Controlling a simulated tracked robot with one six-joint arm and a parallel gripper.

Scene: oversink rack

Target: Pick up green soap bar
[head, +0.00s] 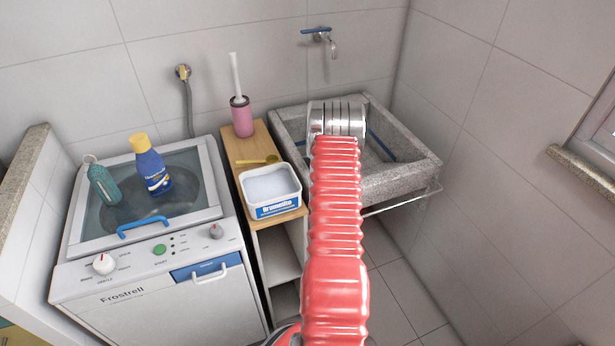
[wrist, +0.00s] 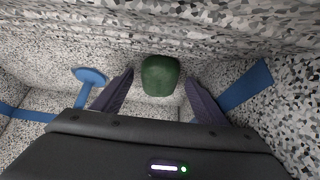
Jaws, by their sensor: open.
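The green soap bar (wrist: 160,76) shows in the wrist view, just beyond my fingertips and centred between them. It rests against the speckled granite of the sink (head: 416,170). My gripper (wrist: 158,88) is open and empty, with one dark finger on each side of the soap.
Blue rack bars (wrist: 245,86) lie on both sides of my gripper inside the sink. The sink walls are close around it. A tap (head: 322,38) is on the wall behind. A wooden shelf (head: 238,158) with a white tub (head: 270,188) stands left of the sink.

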